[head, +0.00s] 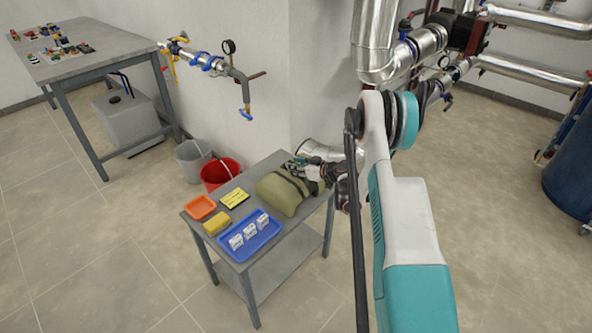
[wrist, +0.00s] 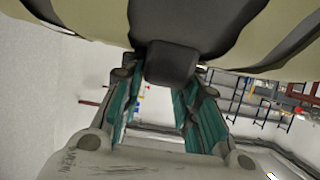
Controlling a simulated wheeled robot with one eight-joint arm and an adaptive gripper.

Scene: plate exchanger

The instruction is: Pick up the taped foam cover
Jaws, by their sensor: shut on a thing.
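The taped foam cover (head: 280,194) is a rounded olive-beige piece with dark tape bands, at the right end of the small grey table. Its pale underside or side with dark bands also fills the top of the wrist view (wrist: 80,20). My gripper (head: 303,171) comes in from the right at the cover's back edge. In the wrist view, its teal-sided fingers (wrist: 165,75) meet at a dark block at the cover's edge, and they are shut on the cover. The fingertips are partly hidden. I cannot tell whether the cover touches the table top.
The small table (head: 190,222) also holds a blue tray (head: 234,256) with white packets, a yellow sponge (head: 216,223), an orange dish (head: 200,207) and a yellow-black card (head: 234,198). Red (head: 214,179) and grey (head: 189,164) buckets stand behind. Silver pipes (head: 374,45) rise near my arm.

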